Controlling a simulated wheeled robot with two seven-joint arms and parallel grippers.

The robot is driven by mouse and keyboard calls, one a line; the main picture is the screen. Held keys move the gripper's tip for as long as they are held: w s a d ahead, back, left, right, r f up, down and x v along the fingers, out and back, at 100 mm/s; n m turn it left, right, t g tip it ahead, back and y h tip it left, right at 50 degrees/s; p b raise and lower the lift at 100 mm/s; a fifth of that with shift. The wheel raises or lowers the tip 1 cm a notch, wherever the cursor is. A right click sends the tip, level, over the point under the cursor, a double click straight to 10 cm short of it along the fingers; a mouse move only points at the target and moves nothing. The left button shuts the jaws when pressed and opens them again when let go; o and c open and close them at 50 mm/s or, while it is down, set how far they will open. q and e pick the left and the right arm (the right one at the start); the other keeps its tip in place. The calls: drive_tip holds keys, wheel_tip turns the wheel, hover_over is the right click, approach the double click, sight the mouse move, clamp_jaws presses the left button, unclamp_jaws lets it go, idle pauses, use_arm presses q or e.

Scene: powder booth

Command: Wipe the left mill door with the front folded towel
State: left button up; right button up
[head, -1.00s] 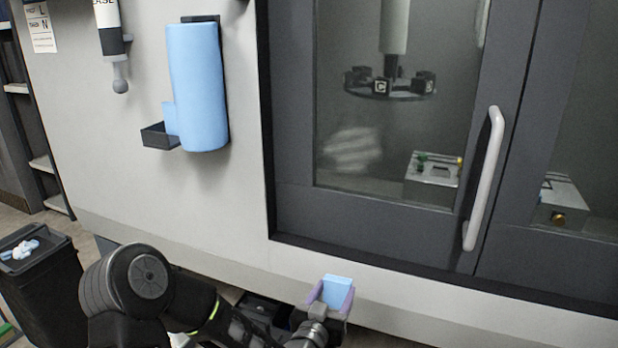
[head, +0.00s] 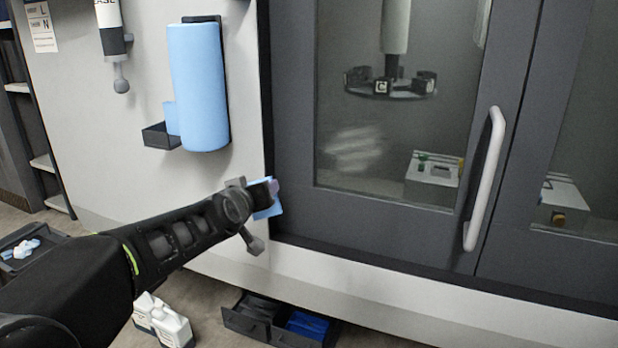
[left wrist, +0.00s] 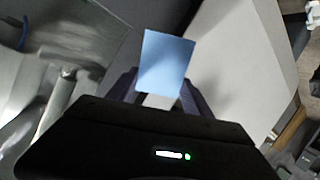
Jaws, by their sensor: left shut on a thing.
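The left mill door (head: 365,215) has a dark frame, a glass window (head: 400,110) and a pale vertical handle (head: 484,180). A whitish smear (head: 355,142) shows in the lower left of the window. My left gripper (head: 266,190) is shut on the light blue folded towel (head: 268,211), in front of the door frame's lower left edge. In the left wrist view the towel (left wrist: 166,62) stands out flat between the fingers (left wrist: 158,92). I cannot tell whether it touches the door. My right gripper is in neither view.
A blue towel roll (head: 197,88) and a small dark tray (head: 160,136) are on the wall left of the door. White bottles (head: 163,320) and an open dark drawer (head: 250,316) with blue cloth are below. A black bin (head: 25,250) is at the left.

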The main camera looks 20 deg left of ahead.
use_arm(q)
wheel_tip(320, 180, up, 12)
drive_tip(key=s+n+g+h, duration=0.1)
drive_tip(key=s+n+h, duration=0.1)
drive_tip(key=s+d+f+n+g+y, duration=0.3)
drive_tip(key=s+d+f+n+g, duration=0.1)
drive_tip(key=s+n, duration=0.6)
drive_tip(key=s+d+f+n+g+y, duration=0.4)
drive_tip(key=s+n+g, duration=0.4)
drive_tip(key=n, duration=0.9)
drive_tip(key=s+d+f, duration=0.1)
drive_tip(key=s+f, duration=0.1)
drive_tip(key=s, duration=0.1)
drive_tip(key=shift+d+g, duration=0.15)
drive_tip(key=shift+g, duration=0.25)
